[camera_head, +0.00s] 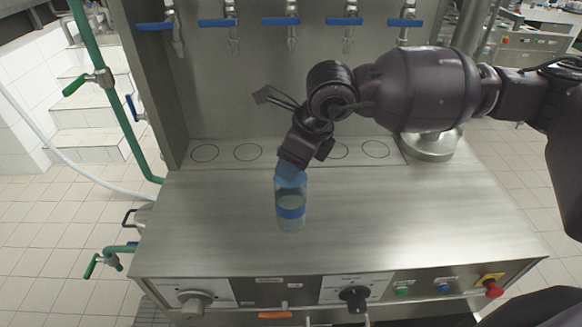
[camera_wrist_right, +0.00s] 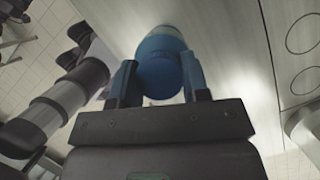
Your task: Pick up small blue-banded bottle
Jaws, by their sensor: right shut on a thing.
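The small blue-banded bottle (camera_head: 291,207) is upright at the middle of the steel counter, with a blue cap, a clear pale body and a blue band. My right gripper (camera_head: 291,169) comes down over its top and is shut on the cap. In the right wrist view the two fingers of my right gripper (camera_wrist_right: 159,80) stand on either side of the blue cap of the bottle (camera_wrist_right: 160,50). I cannot tell whether the bottle's base touches the counter. My left gripper is not in view.
The steel counter (camera_head: 400,225) is otherwise clear. Several taps with blue handles (camera_head: 291,21) hang on the back panel above marked circles. Knobs and a red stop button (camera_head: 493,287) line the front edge. Green pipes (camera_head: 110,90) run at the left.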

